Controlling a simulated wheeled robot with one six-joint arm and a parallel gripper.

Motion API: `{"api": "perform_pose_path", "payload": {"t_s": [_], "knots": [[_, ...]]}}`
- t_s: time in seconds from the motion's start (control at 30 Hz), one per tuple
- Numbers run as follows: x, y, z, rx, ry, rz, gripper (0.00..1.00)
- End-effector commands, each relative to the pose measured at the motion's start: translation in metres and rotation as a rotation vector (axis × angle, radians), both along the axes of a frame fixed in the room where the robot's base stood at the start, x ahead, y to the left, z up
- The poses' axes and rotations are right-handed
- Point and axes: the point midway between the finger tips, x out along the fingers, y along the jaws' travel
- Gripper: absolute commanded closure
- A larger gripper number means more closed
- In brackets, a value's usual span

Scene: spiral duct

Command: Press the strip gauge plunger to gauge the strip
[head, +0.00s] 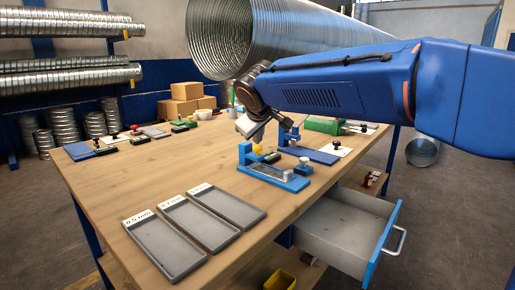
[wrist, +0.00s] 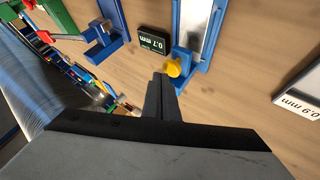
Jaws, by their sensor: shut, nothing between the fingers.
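The strip gauge (head: 286,182) is a blue fixture on the wooden table, with a grey metal strip (wrist: 197,25) lying flat in it. Its yellow plunger (head: 257,149) is at the near end in the wrist view (wrist: 178,66). My gripper (head: 247,128) is shut and empty, pointing down above the table near the plunger. In the wrist view its fingertips (wrist: 160,80) appear just left of the yellow plunger; I cannot tell whether they touch it.
Another blue fixture (head: 312,155) stands behind the gauge. An open drawer (head: 345,235) juts out front right. A large spiral duct (head: 290,35) is behind.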

Motion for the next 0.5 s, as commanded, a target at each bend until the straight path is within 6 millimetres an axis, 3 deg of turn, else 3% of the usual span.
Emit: {"api": "perform_pose_path", "payload": {"t_s": [0.5], "knots": [[0.0, 0.0001, 0.0086, 0.001, -0.001, 0.001, 1.0]]}}
